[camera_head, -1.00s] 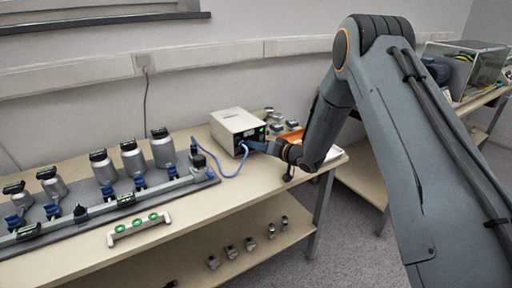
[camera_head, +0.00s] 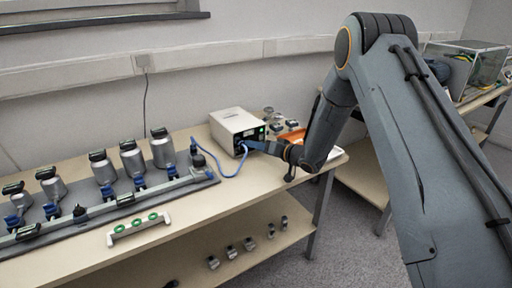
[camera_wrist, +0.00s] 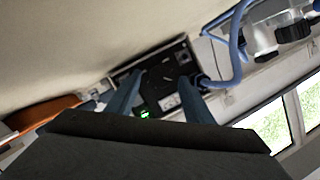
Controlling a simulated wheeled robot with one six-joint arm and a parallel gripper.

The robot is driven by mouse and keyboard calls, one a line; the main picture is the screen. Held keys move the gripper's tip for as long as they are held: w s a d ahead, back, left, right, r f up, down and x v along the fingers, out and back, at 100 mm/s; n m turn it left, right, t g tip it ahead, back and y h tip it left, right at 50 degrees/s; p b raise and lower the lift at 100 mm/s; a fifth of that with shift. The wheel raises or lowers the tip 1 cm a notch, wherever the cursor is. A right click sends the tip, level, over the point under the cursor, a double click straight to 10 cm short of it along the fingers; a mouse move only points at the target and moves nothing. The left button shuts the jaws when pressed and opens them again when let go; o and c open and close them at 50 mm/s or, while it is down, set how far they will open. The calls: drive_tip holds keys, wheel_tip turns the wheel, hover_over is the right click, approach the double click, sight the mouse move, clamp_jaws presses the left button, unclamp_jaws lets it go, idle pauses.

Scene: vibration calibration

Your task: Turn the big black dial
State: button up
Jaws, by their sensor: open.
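The white box instrument (camera_head: 238,126) stands on the bench with its dark front panel facing right. In the wrist view the black dial (camera_wrist: 164,76) appears on that panel (camera_wrist: 178,55), dark on dark, so its outline is hard to make out. My gripper (camera_wrist: 160,78) is open, with one blue-grey finger on each side of the dial. Whether the fingers touch the dial, I cannot tell. In the head view my gripper (camera_head: 252,146) is close in front of the panel, and my fingers and arm hide the dial. A green display (camera_wrist: 145,114) is lit on the panel.
A blue cable (camera_head: 240,165) loops from the panel onto the bench (camera_head: 215,198), close to my gripper. A rail fixture with several metal cylinders (camera_head: 162,150) stands left. An orange item (camera_head: 292,137) lies behind my wrist. The front bench strip is mostly clear.

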drive_tip(key=v, duration=0.7)
drive_tip(key=shift+d, duration=0.1)
